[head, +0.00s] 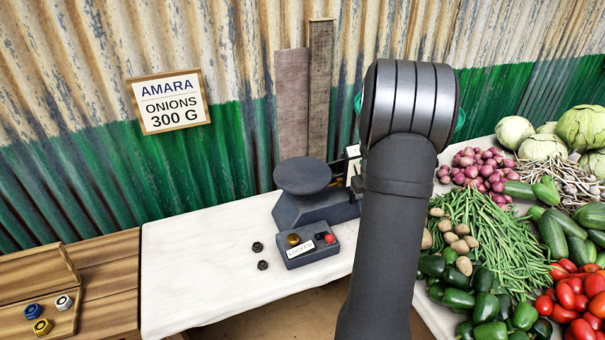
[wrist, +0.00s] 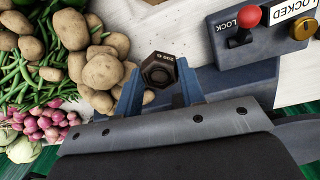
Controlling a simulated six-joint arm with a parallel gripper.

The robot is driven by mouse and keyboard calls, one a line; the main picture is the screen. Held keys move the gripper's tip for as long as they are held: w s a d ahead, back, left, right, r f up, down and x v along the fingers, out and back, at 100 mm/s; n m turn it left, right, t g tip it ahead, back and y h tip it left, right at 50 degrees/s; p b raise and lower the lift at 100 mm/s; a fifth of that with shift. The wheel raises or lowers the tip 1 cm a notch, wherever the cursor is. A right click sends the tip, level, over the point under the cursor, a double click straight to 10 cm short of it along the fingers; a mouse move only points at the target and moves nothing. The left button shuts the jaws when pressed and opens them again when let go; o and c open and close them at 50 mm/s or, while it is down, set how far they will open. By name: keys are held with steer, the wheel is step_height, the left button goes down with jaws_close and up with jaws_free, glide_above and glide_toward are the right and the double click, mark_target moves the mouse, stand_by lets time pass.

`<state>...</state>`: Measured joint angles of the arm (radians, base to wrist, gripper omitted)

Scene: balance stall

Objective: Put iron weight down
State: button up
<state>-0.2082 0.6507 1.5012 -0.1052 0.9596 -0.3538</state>
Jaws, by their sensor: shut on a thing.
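In the wrist view my gripper (wrist: 160,88) is shut on a dark brown hexagonal iron weight (wrist: 158,68). The weight is between the two blue-grey fingers, its marked top facing the camera. The white tabletop shows around it, and I cannot tell whether it touches the surface. In the head view my own arm hides the gripper and this weight. Two other small dark weights, an upper one (head: 258,247) and a lower one (head: 263,265), rest on the white table (head: 195,275), left of the balance. The grey balance (head: 300,207) has a round dark pan (head: 302,175).
A grey lock box (head: 308,246) with a red knob, brass part and label stands before the balance. Potatoes (wrist: 103,70), beans, peppers and onions crowd the right. The table's left part is clear.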

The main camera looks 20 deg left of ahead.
steer(key=a+r+n, duration=0.8)
steer(key=a+r, duration=0.3)
steer(key=r, duration=0.4)
glide_above(298, 182)
steer(key=shift+y, duration=0.3)
step_height(298, 182, down, 6)
steer(key=shift+d+f, duration=0.1)
steer(key=shift+f, duration=2.05)
steer(key=shift+f, duration=0.1)
steer(key=o, duration=1.1)
steer(key=shift+s, duration=0.1)
